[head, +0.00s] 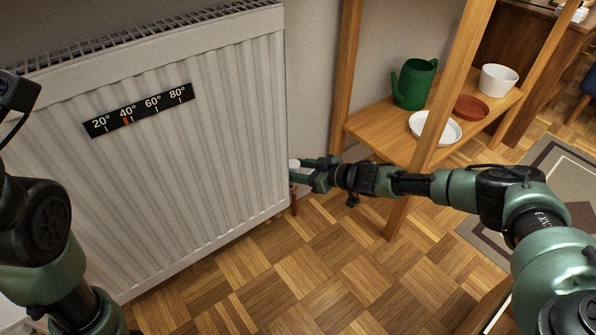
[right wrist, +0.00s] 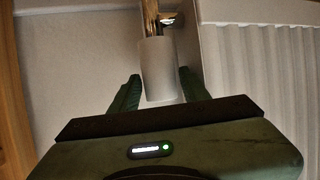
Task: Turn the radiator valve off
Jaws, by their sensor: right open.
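The white radiator (head: 190,130) stands at the left against the wall, with its ribbed front to me. Its valve knob (right wrist: 158,70) is a pale cylinder in the right wrist view. In the head view only a small pale part of the knob (head: 293,163) shows at the radiator's lower right edge. My right gripper (head: 304,171) is open at the knob, with one green finger on each side of it. I cannot tell whether the fingers touch it. My left gripper is out of view; only parts of my left arm show.
A black temperature strip (head: 138,110) on the radiator has an orange mark near 40°. A copper pipe (head: 294,201) runs below the valve. A wooden shelf (head: 375,130) holds a green watering can (head: 413,84), dishes and a white pot (head: 497,80). The parquet floor (head: 320,265) in front is clear.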

